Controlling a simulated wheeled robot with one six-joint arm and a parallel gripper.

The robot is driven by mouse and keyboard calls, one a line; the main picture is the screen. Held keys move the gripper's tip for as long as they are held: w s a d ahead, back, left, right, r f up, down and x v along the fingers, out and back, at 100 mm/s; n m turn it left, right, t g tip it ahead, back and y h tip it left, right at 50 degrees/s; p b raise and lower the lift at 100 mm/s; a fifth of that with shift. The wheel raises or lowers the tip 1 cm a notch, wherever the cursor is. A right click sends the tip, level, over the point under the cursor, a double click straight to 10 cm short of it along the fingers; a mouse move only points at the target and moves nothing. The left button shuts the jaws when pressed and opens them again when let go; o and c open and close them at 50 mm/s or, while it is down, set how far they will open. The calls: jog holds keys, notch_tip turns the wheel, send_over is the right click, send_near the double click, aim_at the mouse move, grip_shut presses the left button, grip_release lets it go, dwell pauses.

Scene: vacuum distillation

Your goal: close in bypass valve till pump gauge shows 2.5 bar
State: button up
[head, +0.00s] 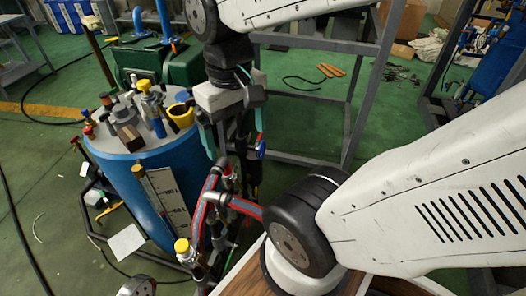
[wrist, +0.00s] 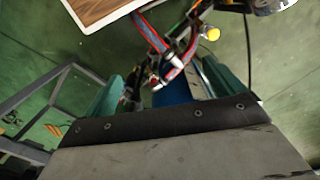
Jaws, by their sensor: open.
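My gripper (head: 233,150) hangs downward above the pipework beside the blue tank. Its teal fingers stand apart, one on each side in the wrist view (wrist: 168,90), with nothing visibly held between them. Below it are red and grey pipes with small fittings. A yellow knob (head: 182,246) sits on the lower pipework, apart from my gripper; it also shows in the wrist view (wrist: 211,33). I cannot tell which fitting is the bypass valve. A round gauge (head: 137,287) is cut off at the bottom edge of the head view, and its reading is not legible.
The blue tank (head: 140,185) carries several valves and fittings on top. A wooden-topped surface (head: 240,277) lies at the lower middle, near the pipes. A grey metal frame (head: 357,105) stands behind. Black hoses cross the green floor at left.

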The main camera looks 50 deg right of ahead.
jog(key=w+d+f+m+g+y, duration=0.3)
jog(key=w+d+f+m+y, duration=0.15)
jog(key=d+f, duration=0.2)
jog(key=m+t+y, duration=0.2)
jog(key=m+t, duration=1.8)
jog(key=m, duration=0.2)
send_near(264, 151)
jog(key=x, duration=1)
jog(key=shift+a+r, duration=0.25)
jog(key=shift+a, duration=0.05)
jog(key=c, duration=1)
jog(key=shift+m+y, duration=0.25)
